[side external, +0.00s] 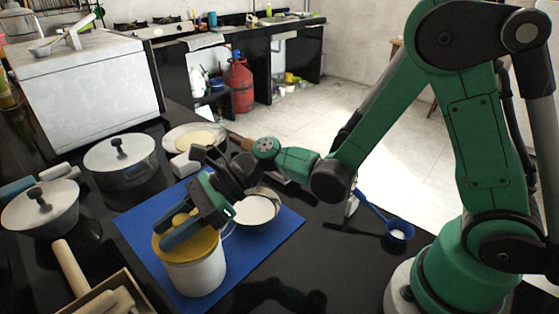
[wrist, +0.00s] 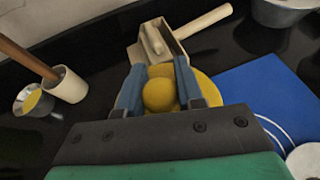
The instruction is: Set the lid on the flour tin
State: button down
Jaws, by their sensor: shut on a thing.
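The flour tin (side external: 197,278) is a white cylinder standing upright on a blue mat (side external: 275,235) in the side view. The yellow lid (side external: 207,243) lies across the top of the tin and looks about level. I cannot tell whether it is fully seated or just above the rim. My gripper (side external: 178,228) comes down over the lid, shut on its round knob. In the wrist view, the blue fingers (wrist: 158,82) stand on either side of the yellow knob (wrist: 158,97), with the lid's edge (wrist: 207,90) showing at right. The tin's body is hidden there.
A bowl of white contents (side external: 255,210) stands close right of the tin. Lidded pots (side external: 121,165) stand at left, a wooden box (side external: 105,300) and rolling pin (side external: 70,268) at front left. A blue ladle (side external: 398,230) lies on the right. The counter's front right is clear.

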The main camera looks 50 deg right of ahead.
jog(key=shift+f, duration=0.65)
jog(key=shift+c, duration=2.4)
grip_release()
jog(key=shift+d, duration=0.1)
jog(key=v, duration=0.5)
jog(key=shift+d+r, duration=0.1)
jog(key=s+d+r+n+t+h, duration=0.1)
jog(key=s+d+n+t+h, duration=0.1)
jog(key=d+n+h, duration=0.4)
jog(key=s+d+r+n+t+h, duration=0.1)
jog(key=d+n+h, duration=0.6)
jog(key=n, duration=0.8)
jog(key=shift+s+d+r+t, duration=0.4)
jog(key=shift+s+d+r, duration=0.15)
jog(key=shift+s+d, duration=0.45)
